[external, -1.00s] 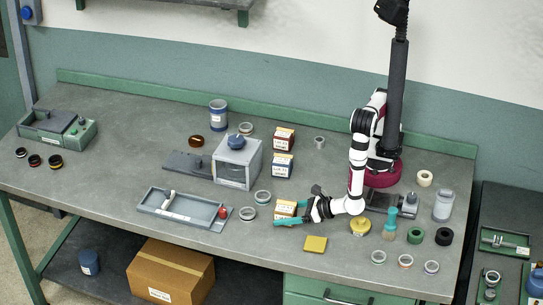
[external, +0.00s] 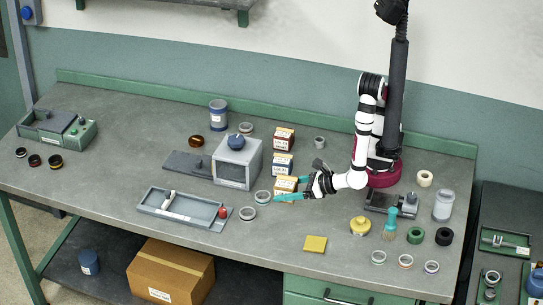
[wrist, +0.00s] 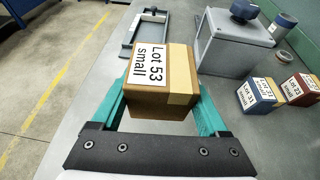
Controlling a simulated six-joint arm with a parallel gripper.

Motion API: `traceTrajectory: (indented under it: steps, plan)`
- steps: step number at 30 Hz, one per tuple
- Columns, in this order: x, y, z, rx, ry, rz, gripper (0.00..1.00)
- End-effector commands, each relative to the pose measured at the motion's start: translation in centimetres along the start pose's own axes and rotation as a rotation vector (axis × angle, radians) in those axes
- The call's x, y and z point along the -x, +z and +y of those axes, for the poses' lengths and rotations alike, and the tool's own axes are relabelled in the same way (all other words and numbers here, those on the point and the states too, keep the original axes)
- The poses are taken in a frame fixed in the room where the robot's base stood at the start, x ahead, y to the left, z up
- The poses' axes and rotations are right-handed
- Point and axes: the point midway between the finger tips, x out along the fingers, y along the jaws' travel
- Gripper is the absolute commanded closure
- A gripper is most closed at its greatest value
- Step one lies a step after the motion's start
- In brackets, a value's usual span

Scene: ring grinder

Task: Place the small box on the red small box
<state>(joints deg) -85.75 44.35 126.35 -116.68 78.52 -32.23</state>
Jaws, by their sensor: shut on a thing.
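The small box (external: 286,183), tan with a white "Lot 53 small" label, is between the teal fingers of my gripper (external: 289,190). In the wrist view the box (wrist: 150,98) sits between both fingers, label facing up and left. It appears a little above the table. The red small box (external: 284,140) stands on the table farther back; it also shows at the right edge of the wrist view (wrist: 301,94). A blue small box (external: 283,166) stands between it and my gripper, with a visible gap to the red box.
A grey machine (external: 238,162) with a blue knob stands left of the boxes. A grey tray (external: 180,212) lies at the front left. Metal rings (external: 262,197) lie left of my gripper. A yellow square (external: 315,244) lies on clear table in front.

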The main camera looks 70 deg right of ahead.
Motion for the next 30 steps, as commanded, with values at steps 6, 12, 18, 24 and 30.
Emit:
traceTrajectory:
  steps: [6,12,18,24,30]
  plan:
    - [-1.9,3.6,-1.7,-0.030,-0.057,-0.002,1.00]
    - [-5.8,12.0,-7.6,-0.083,-0.177,-0.005,1.00]
    - [-7.5,20.5,-16.3,-0.122,-0.275,-0.006,1.00]
    - [-6.8,25.6,-23.1,-0.142,-0.329,-0.006,1.00]
    - [-5.5,28.4,-29.1,-0.167,-0.400,-0.004,1.00]
